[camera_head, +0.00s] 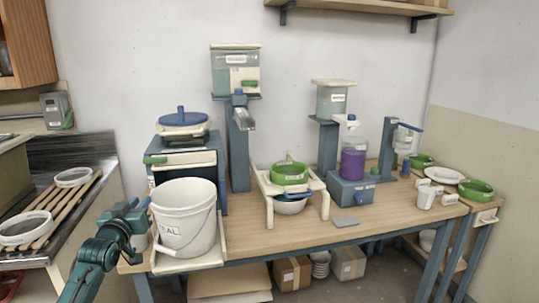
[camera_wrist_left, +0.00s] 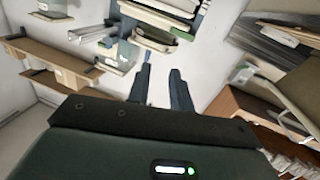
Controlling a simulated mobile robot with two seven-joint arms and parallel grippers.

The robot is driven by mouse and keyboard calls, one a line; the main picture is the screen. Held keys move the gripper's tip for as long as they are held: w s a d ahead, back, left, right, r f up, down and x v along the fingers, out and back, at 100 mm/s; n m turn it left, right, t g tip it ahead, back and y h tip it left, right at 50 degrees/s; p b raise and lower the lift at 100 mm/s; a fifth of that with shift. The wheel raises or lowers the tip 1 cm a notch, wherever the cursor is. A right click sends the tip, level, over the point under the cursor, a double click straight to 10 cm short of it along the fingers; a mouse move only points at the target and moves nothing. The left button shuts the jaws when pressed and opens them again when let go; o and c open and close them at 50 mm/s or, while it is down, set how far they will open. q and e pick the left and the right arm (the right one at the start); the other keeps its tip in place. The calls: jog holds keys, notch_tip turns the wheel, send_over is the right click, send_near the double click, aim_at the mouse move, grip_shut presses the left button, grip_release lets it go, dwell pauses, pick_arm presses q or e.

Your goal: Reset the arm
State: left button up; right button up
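My left arm comes in from the lower left of the head view. My left gripper (camera_head: 143,204) is just left of a large white bucket (camera_head: 190,205) with a partly hidden label ending in "EAL". I cannot tell whether it touches the bucket. In the left wrist view the two dark fingers (camera_wrist_left: 162,78) stand apart with nothing between them. My right gripper is not in view.
The bucket stands on a cream board at the left end of the wooden table (camera_head: 345,228). Behind are a blue-lidded pot (camera_head: 182,126) and dispensers. A green bowl (camera_head: 290,173) sits on a stand mid-table. A slatted rack (camera_head: 50,213) is at left.

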pick_arm(q)
jog(key=s+d+f+m+g, duration=0.1)
jog(key=s+d+f+m, duration=0.1)
jog(key=s+d+f, duration=0.3)
jog(key=s+d+f+m+g+h, duration=0.1)
jog(key=s+f, duration=0.3)
jog(key=f, duration=0.4)
jog(key=s+d+f+m+g, duration=0.2)
jog(key=s+d+f, duration=0.15)
jog(key=f, duration=0.25)
jog(key=s+d+f+g+h, duration=0.1)
jog(key=s+d+f, duration=0.2)
jog(key=s, duration=0.6)
jog(key=s+d+f+g+h, duration=0.1)
jog(key=s+d+f, duration=0.1)
jog(key=s, duration=0.7)
jog(key=s+d+f+g, duration=0.1)
jog(key=s+d+f, duration=0.2)
jog(key=s, duration=0.6)
jog(key=shift+s+d+f+n+h, duration=0.15)
jog(key=shift+d+f+n+h, duration=0.2)
jog(key=shift+d, duration=0.75)
